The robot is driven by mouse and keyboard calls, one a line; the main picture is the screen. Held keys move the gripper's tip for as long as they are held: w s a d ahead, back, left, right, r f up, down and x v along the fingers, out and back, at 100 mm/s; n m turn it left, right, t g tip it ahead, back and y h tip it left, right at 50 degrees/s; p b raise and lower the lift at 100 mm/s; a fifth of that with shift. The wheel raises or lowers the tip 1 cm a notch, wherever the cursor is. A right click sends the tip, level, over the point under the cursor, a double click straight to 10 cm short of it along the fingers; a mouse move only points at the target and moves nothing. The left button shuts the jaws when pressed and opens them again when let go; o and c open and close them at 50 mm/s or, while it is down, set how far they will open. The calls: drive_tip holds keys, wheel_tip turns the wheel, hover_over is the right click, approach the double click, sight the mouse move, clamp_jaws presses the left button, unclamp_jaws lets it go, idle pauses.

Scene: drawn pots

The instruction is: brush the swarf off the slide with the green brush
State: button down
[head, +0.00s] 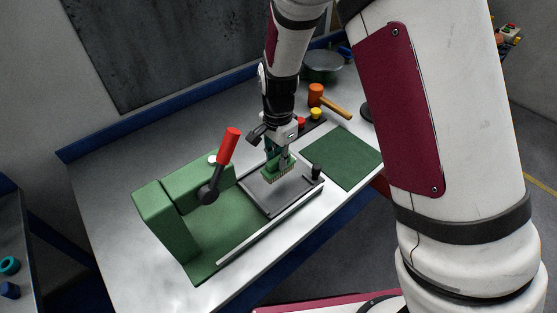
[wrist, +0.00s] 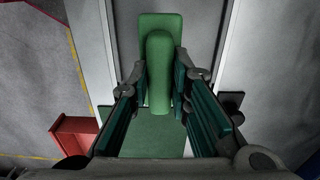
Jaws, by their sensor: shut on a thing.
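My gripper (head: 279,152) is shut on the green brush (head: 276,174), with its pale bristles pointing down at the grey slide (head: 262,197). The bristles are at or just above the slide's surface; I cannot tell whether they touch. In the wrist view, the brush (wrist: 160,75) has its rounded handle between the two fingers (wrist: 160,88). The slide is the flat grey plate on the green machine (head: 200,232). I cannot make out any swarf on the visible part of the slide.
A red-handled lever (head: 228,148) rises at the machine's left. A green mat (head: 341,160) lies right of the slide. The bench's left side is clear.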

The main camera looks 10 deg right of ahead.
drive_tip(key=shift+r+p, duration=0.55)
drive_tip(key=shift+r, duration=1)
